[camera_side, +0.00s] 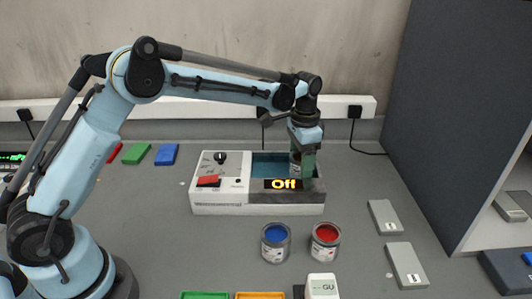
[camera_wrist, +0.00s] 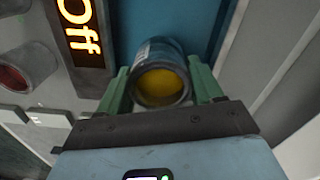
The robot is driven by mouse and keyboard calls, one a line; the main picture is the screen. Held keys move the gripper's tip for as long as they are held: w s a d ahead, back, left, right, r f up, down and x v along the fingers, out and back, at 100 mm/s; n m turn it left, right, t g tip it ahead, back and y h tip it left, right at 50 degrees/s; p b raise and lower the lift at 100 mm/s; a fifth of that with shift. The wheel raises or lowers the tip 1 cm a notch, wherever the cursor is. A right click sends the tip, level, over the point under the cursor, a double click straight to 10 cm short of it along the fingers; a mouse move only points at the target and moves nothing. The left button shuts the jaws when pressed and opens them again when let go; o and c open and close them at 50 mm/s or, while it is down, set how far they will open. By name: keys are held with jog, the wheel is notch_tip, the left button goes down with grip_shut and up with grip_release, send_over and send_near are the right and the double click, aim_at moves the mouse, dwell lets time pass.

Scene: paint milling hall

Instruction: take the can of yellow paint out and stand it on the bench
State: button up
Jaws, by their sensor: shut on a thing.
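The can of yellow paint (camera_wrist: 160,85) is open-topped, and yellow shows inside its rim in the wrist view. My gripper (camera_wrist: 162,92) is shut on it, with one green finger on each side. In the side view my gripper (camera_side: 302,168) points down at the right part of the white machine (camera_side: 220,198), over its blue-lined opening (camera_side: 267,163). The can is mostly hidden there by the fingers. I cannot tell whether its base touches the opening's floor. The machine's display (camera_side: 284,184) reads "Off". The grey bench (camera_side: 160,235) lies around the machine.
A blue paint can (camera_side: 275,243) and a red paint can (camera_side: 326,242) stand in front of the machine. Grey blocks (camera_side: 385,217) lie to the right, before a dark cabinet wall (camera_side: 440,100). A small white device (camera_side: 321,286) stands at the front. The bench left of the cans is clear.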

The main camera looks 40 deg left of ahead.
jog(key=shift+r, duration=0.1)
jog(key=shift+r, duration=0.5)
jog(key=r, duration=0.3)
jog(key=shift+s+d+r, duration=0.25)
jog(key=shift+d, duration=0.1)
jog(key=s+d+r, duration=0.6)
jog(key=d, duration=0.2)
jog(key=s+d+r+n, duration=0.1)
jog(key=s+d, duration=0.1)
jog(key=s, duration=0.7)
jog(key=s+d+n, duration=0.1)
jog(key=s+d, duration=0.1)
jog(key=s, duration=0.6)
jog(key=s+a+f+n, duration=0.1)
jog(key=s+f, duration=0.1)
jog(key=s, duration=0.4)
jog(key=s+a+f+n, duration=0.1)
jog(key=s+a+f, duration=0.1)
jog(key=s, duration=0.4)
jog(key=w+a+f, duration=0.3)
jog(key=w+a, duration=0.1)
jog(key=w+a+f, duration=0.3)
jog(key=w+f, duration=0.1)
jog(key=shift+w+a+f, duration=0.2)
jog(key=shift+w+a, duration=0.05)
jog(key=shift+a, duration=0.15)
jog(key=shift+f, duration=2.05)
jog(key=shift+f, duration=0.15)
